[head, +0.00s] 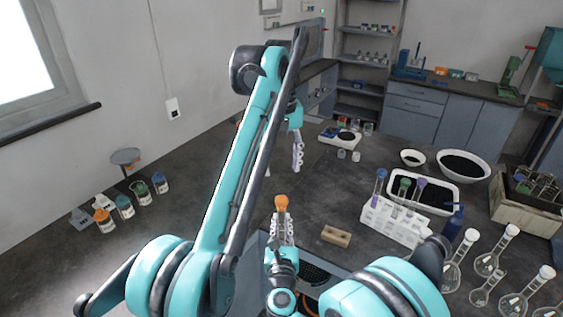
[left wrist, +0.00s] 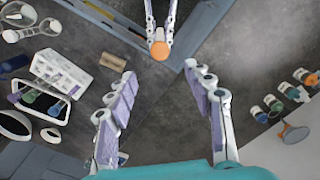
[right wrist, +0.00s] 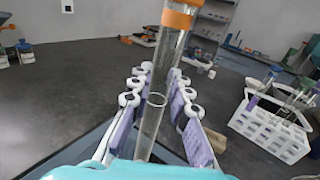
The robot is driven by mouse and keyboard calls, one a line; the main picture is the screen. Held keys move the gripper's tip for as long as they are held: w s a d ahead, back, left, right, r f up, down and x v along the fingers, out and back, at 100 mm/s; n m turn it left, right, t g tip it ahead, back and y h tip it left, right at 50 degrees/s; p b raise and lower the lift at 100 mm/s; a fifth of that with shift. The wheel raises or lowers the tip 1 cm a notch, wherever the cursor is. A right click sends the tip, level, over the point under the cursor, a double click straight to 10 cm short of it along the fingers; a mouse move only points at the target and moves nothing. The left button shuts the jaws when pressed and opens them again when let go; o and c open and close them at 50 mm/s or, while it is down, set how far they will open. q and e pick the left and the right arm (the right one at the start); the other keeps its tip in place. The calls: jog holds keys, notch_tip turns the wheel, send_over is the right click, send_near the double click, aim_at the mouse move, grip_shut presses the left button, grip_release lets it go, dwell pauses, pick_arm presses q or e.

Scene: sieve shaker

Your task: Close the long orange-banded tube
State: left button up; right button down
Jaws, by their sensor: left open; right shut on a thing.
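The long clear tube (right wrist: 155,115) stands roughly upright in my right gripper (right wrist: 160,85), which is shut around its glass body. An orange band (right wrist: 177,18) circles its upper part, with more orange just above, cut off by the frame edge. From above, in the left wrist view, its top shows as a solid orange disc (left wrist: 159,51). In the head view the orange top (head: 281,203) stands above my right gripper. I cannot tell how firmly any cap sits. My left gripper (head: 297,150) is open and empty, above and beyond the tube; its spread fingers (left wrist: 168,85) show in the left wrist view.
A white rack (head: 393,221) with several capped tubes stands on the right. A wooden block (head: 336,236) lies between it and my right gripper. Several glass flasks (head: 487,264) stand at the right front. Several small jars (head: 125,207) stand at the left. The bench between is clear.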

pick_arm(q)
jog(key=shift+r, duration=0.1)
dwell(0.5)
jog(key=s+a+f+m+t, duration=0.1)
jog(key=s+a+f+t, duration=0.4)
jog(key=s+a, duration=0.5)
jog(key=s+a+f+t, duration=0.1)
jog(key=s+a+f, duration=0.3)
jog(key=f, duration=0.5)
jog(key=s+a+f+m+t, duration=0.1)
jog(key=s+a+f, duration=0.2)
jog(key=s+f, duration=0.6)
jog(key=shift+s+a+f+m, duration=0.25)
jog(key=shift+a+m, duration=0.05)
jog(key=shift+a, duration=0.1)
